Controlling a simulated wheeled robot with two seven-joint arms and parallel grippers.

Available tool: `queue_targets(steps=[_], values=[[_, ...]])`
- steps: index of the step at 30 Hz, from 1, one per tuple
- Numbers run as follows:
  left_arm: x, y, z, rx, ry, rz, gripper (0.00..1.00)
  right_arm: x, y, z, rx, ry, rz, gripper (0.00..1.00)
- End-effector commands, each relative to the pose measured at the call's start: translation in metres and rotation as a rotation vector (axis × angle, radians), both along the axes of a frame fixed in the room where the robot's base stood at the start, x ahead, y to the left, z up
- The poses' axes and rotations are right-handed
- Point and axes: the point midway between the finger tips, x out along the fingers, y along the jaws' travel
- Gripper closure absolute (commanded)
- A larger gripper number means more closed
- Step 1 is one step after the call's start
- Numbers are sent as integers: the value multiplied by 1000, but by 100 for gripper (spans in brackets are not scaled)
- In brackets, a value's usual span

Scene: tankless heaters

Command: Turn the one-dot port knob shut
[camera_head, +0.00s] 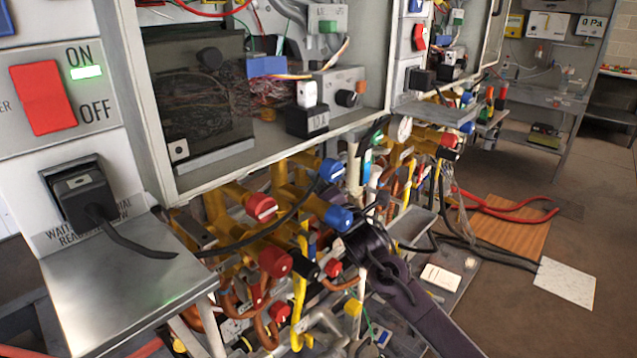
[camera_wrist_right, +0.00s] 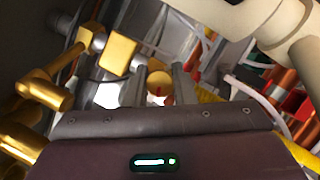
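My right gripper (camera_head: 372,222) reaches in from the lower right, among the pipes and valves below the heater panel. In the right wrist view its two grey fingers (camera_wrist_right: 160,84) stand apart. On the brass piping are a red knob (camera_head: 261,206), an upper blue knob (camera_head: 331,171), a lower blue knob (camera_head: 338,218), a lower red knob (camera_head: 275,262) and a black knob (camera_head: 305,268). I cannot make out dot marks. My left gripper is not in view.
Brass fittings (camera_wrist_right: 118,53) crowd the wrist view's left side, and a thick pale pipe (camera_wrist_right: 262,22) crosses its upper right. A black cable (camera_head: 270,228) hangs across the valves. A metal shelf (camera_head: 125,280) juts out at left. Open floor (camera_head: 520,330) lies at right.

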Motion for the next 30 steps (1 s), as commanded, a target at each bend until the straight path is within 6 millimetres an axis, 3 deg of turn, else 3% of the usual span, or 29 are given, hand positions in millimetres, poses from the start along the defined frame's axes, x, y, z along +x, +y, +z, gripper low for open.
queue_targets(steps=[1, 3, 14, 30], values=[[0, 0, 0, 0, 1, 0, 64, 0, 0, 0, 0, 1, -1, 90], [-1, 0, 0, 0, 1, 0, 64, 0, 0, 0, 0, 1, -1, 100], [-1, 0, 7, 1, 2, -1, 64, 0, 0, 2, 49, 49, 0, 100], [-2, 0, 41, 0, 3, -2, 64, 0, 0, 3, 317, 319, -2, 100]])
